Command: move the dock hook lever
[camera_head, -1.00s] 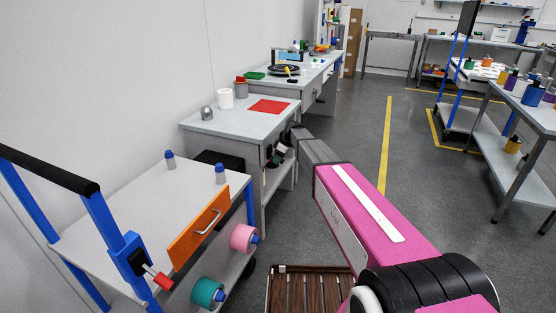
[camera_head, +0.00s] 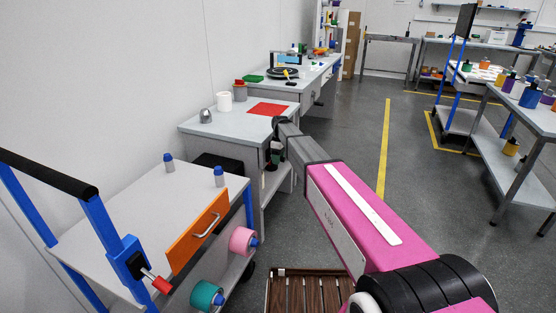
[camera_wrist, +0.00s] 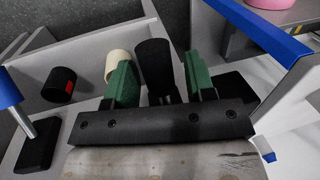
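A lever with a red grip (camera_head: 160,285) sticks out from a blue box (camera_head: 126,258) at the near corner of the cart; I cannot tell if it is the dock hook lever. In the wrist view a blue-ended grey rod (camera_wrist: 29,128) stands on a black base at the left, apart from the fingers. My gripper (camera_wrist: 160,80) has two green fingers spread apart. A black cylinder (camera_wrist: 153,57) shows between and beyond them; contact cannot be told. In the head view my gripper (camera_head: 272,158) is small and partly hidden beside the grey bench.
The cart has an orange drawer front (camera_head: 198,232). The wrist view shows a cream cylinder (camera_wrist: 116,63) and a black cylinder with a red mark (camera_wrist: 58,86).

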